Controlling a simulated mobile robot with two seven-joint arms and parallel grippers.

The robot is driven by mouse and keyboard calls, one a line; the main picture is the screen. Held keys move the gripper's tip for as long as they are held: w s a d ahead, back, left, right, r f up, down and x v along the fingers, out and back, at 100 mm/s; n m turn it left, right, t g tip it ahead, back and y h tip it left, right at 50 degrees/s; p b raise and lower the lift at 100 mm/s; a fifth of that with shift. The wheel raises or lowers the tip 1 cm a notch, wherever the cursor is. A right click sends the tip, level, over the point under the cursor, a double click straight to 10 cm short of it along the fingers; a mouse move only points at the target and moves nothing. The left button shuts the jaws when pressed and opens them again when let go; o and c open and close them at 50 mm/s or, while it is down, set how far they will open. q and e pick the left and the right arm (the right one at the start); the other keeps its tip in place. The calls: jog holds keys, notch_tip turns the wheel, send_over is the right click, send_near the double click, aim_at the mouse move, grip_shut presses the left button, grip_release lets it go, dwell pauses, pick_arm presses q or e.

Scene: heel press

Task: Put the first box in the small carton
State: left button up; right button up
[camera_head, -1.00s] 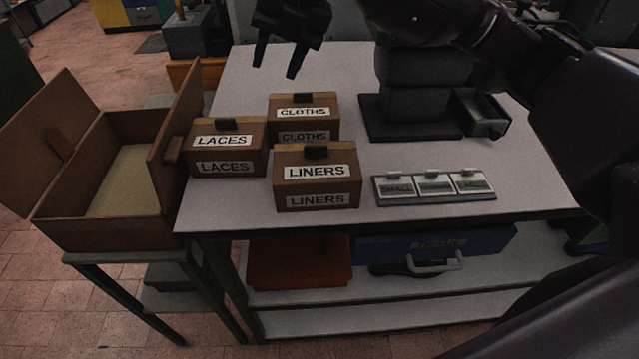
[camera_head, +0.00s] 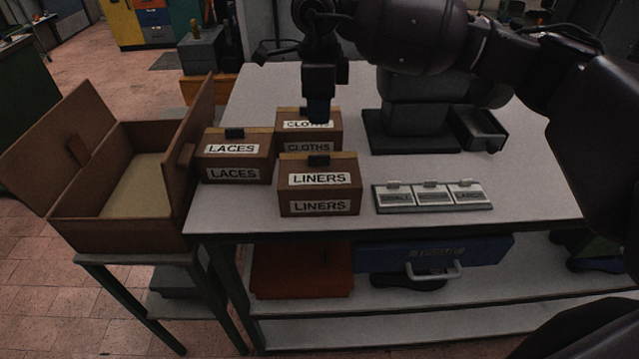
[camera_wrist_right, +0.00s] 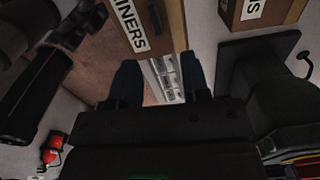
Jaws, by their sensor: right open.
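Three brown boxes with dark top tabs stand on the table: LACES (camera_head: 238,173), CLOTHS (camera_head: 333,145) and LINERS (camera_head: 319,208). Which one is the first box is not marked. An open brown carton (camera_head: 115,230) with raised flaps stands at the left; I see no size mark on it. My right gripper (camera_head: 319,110) points down and overlaps the CLOTHS label in the head view; its contact with the box cannot be told. In the right wrist view its two fingers (camera_wrist_right: 160,82) are apart, with nothing gripped, and the LINERS box (camera_wrist_right: 143,22) shows beyond. My left gripper is out of view.
A grey plate (camera_head: 432,207) with three labelled tiles, SMALL among them, lies right of LINERS. A dark machine base with a drawer (camera_head: 478,128) stands behind. The carton is on a separate lower stand. A blue case (camera_head: 432,252) lies on the shelf below.

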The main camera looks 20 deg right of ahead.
send_over(319, 155)
jog(key=shift+n, duration=0.4)
jog(key=f, duration=0.5)
jog(key=shift+w+d+f, duration=0.1)
jog(key=shift+w+f, duration=0.1)
jog(key=shift+f, duration=0.1)
jog(key=f, duration=0.3)
jog(key=f+p, duration=0.1)
jog(key=shift+s+f, duration=0.15)
jog(key=shift+s, duration=0.1)
jog(key=shift+f, duration=0.45)
grip_shut()
jog(key=shift+r, duration=0.1)
